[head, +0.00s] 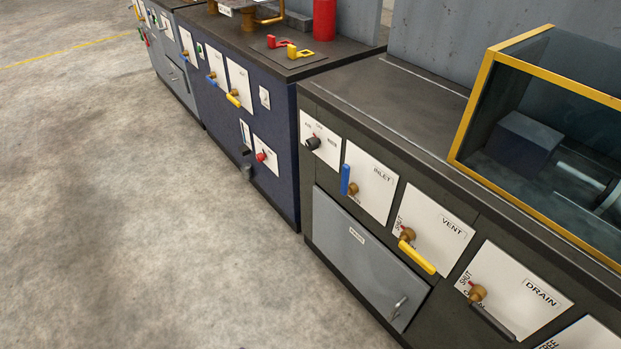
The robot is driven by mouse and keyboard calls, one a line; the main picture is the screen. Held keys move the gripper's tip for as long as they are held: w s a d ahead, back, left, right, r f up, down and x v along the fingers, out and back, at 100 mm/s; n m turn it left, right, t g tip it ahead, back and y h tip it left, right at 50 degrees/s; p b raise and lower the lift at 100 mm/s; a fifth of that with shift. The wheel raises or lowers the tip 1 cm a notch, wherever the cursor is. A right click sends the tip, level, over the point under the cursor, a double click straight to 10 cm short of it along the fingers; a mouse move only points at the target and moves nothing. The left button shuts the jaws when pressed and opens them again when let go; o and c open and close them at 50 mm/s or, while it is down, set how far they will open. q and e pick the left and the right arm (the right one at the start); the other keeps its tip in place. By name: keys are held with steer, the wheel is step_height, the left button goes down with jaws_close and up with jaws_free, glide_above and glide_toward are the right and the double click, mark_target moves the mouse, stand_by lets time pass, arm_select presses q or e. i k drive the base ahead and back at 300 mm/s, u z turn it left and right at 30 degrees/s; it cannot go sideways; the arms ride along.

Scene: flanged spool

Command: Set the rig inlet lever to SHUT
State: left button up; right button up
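The rig inlet lever has a blue handle (345,180) on a brass hub (353,189), on a white plate (374,177) marked INLET, on the front of the dark cabinet. The blue handle stands upright at the plate's left edge, left of the hub. Small lettering below the hub is too small to read surely, and no SHUT mark shows on this plate; the handle may cover it. Neither of my grippers is in view.
Right of it are a yellow-handled VENT lever (418,257) and a black-handled DRAIN lever (493,322). A black knob (313,143) is at the left. A grey drawer front (365,262) lies below. The concrete floor (130,220) in front is clear.

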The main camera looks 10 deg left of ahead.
mark_target(347, 189)
steer(key=z, duration=0.6)
steer(key=k, duration=1.35)
steer(key=z, duration=0.35)
steer(key=i, duration=0.3)
steer(key=u, duration=1.35)
steer(key=i, duration=1.1)
steer(key=u, duration=0.35)
